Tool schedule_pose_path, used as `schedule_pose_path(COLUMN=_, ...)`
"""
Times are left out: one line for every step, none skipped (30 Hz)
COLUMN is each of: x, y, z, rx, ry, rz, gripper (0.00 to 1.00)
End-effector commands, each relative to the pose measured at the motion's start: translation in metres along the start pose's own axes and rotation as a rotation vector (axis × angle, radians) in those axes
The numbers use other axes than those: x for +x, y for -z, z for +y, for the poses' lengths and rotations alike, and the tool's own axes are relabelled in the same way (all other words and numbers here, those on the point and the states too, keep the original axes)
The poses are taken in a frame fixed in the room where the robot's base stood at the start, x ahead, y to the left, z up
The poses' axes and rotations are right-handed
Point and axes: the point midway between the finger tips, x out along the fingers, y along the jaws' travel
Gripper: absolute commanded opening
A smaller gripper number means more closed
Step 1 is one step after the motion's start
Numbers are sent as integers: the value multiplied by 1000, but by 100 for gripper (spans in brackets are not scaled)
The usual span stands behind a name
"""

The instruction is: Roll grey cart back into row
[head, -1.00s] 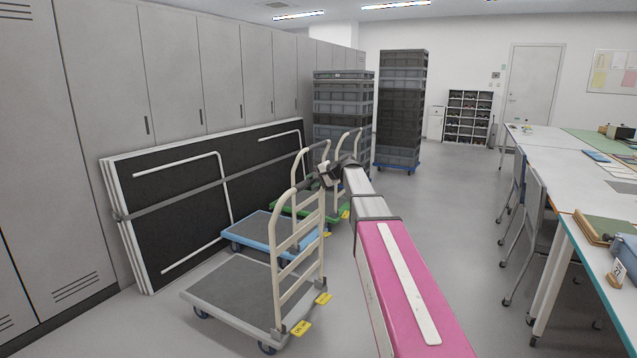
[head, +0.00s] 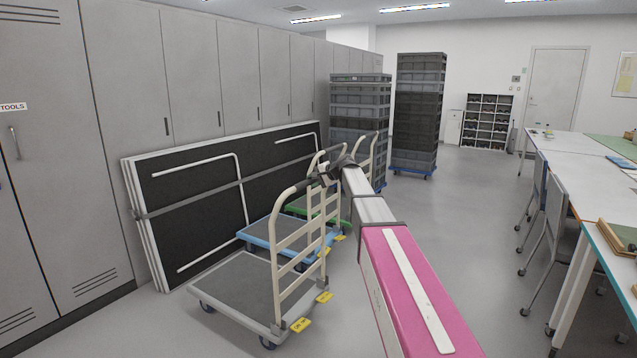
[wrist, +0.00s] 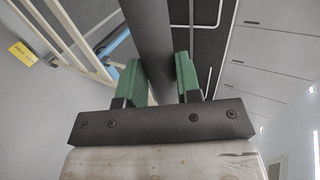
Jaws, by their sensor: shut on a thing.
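The grey cart (head: 238,285) stands nearest me, with a flat grey deck, a cream tube frame and a dark handle grip. My gripper (head: 328,174) is shut on the handle at the top of this frame. In the wrist view, the dark handle bar (wrist: 148,35) runs between the green fingers of my gripper (wrist: 158,80). Behind the grey cart stand a blue cart (head: 262,232) and a green cart (head: 300,206), in a line along the wall. The grey cart's frame partly covers the blue cart.
Folded black panels (head: 200,195) lean on grey lockers (head: 190,75) to the left of the carts. Crate stacks (head: 418,110) stand at the back. Tables (head: 575,185) and chairs (head: 548,220) line the right. The floor between is clear.

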Motion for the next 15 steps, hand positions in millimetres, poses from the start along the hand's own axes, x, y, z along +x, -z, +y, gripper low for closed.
schedule_pose_path(x=5, y=1, z=-2, rx=-1, ry=-2, rz=0, gripper=5)
schedule_pose_path(x=6, y=1, z=-3, rx=-1, ry=-2, rz=0, gripper=5)
schedule_pose_path(x=9, y=1, z=-4, rx=-1, ry=-2, rz=0, gripper=5)
schedule_pose_path(x=11, y=1, z=-5, rx=-1, ry=-2, rz=0, gripper=5)
schedule_pose_path(x=13, y=1, z=-6, rx=-1, ry=-2, rz=0, gripper=5)
schedule_pose_path(x=16, y=1, z=-8, rx=0, ry=-2, rz=0, gripper=5)
schedule_pose_path(x=18, y=1, z=-9, rx=0, ry=-2, rz=0, gripper=5)
schedule_pose_path(x=20, y=1, z=-10, rx=0, ry=-2, rz=0, gripper=5)
schedule_pose_path(x=23, y=1, z=-12, rx=0, ry=-2, rz=0, gripper=5)
schedule_pose_path(x=25, y=1, z=-13, rx=0, ry=-1, rz=0, gripper=5)
schedule_pose_path(x=27, y=1, z=-14, rx=-1, ry=-1, rz=0, gripper=5)
schedule_pose_path(x=30, y=1, z=-16, rx=-1, ry=-1, rz=0, gripper=5)
schedule_pose_path(x=32, y=1, z=-17, rx=-1, ry=-1, rz=0, gripper=5)
schedule_pose_path(x=34, y=1, z=-18, rx=-1, ry=-1, rz=1, gripper=5)
schedule_pose_path(x=36, y=1, z=-19, rx=-1, ry=-1, rz=1, gripper=5)
